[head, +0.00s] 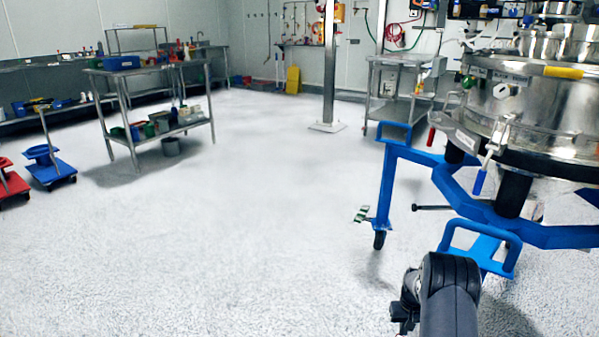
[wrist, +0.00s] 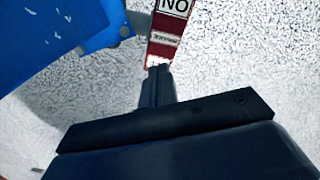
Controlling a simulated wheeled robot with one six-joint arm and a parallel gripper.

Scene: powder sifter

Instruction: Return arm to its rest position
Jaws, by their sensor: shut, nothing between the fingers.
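My gripper (wrist: 158,72) shows in the wrist view with its dark fingers together and nothing held between them. Its tips point at the lower end of a red and white label piece (wrist: 165,38) with dark lettering. I cannot tell whether they touch it. In the head view, my dark arm (head: 447,292) stands at the lower right, in front of the sifter's blue frame (head: 400,158). The fingers cannot be made out there. The steel sifter (head: 545,105) stands on that frame, cut off by the right edge.
A blue surface (wrist: 60,35) fills the wrist view's upper left. A blue tubular handle (head: 482,240) rises close beside my arm. A steel trolley table (head: 150,75) stands left, a post (head: 329,65) in the middle back. The pale floor (head: 220,235) is open at centre and left.

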